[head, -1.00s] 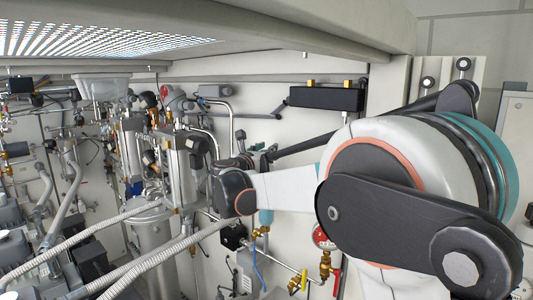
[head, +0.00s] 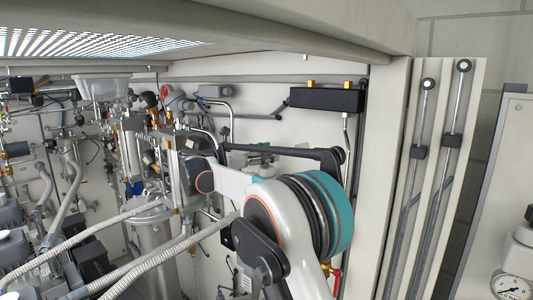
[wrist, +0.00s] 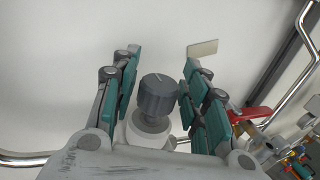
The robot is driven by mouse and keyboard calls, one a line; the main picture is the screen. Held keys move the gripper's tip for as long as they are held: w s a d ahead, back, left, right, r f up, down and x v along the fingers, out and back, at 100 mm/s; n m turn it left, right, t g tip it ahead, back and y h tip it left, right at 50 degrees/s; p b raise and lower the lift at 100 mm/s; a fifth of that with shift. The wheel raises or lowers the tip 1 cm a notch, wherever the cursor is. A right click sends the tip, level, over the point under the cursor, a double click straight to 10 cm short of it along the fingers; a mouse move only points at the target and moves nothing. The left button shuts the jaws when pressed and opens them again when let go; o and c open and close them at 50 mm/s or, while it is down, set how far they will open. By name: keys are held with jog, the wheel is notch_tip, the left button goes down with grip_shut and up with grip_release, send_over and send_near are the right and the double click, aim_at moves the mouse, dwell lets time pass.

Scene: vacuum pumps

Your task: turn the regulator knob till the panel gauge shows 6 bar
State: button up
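A dark grey ribbed knob (wrist: 158,95) with a pale line on its top shows in the wrist view, on a grey neck above a white round base. My gripper (wrist: 157,75) is open, with its teal-padded fingers on either side of the knob. The right finger looks closer to it than the left; I cannot tell whether it touches. In the head view my arm hides the knob and my gripper. A round white dial gauge (head: 512,288) shows at the lower right of the head view, partly cut off; its reading is too small to tell.
A red lever (wrist: 250,115) and a bent metal pipe (wrist: 295,85) lie right of my fingers in the wrist view. In the head view, ribbed hoses (head: 165,257) and pumps crowd the left. A black box (head: 326,99) hangs on the back wall.

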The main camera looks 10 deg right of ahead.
jog(key=shift+a, duration=0.1)
dwell(0.4)
jog(key=shift+v, duration=0.9)
jog(key=shift+a, duration=0.1)
jog(key=v, duration=0.5)
jog(key=shift+s+a+b, duration=0.15)
jog(key=shift+a+b, duration=0.15)
jog(key=shift+a, duration=0.05)
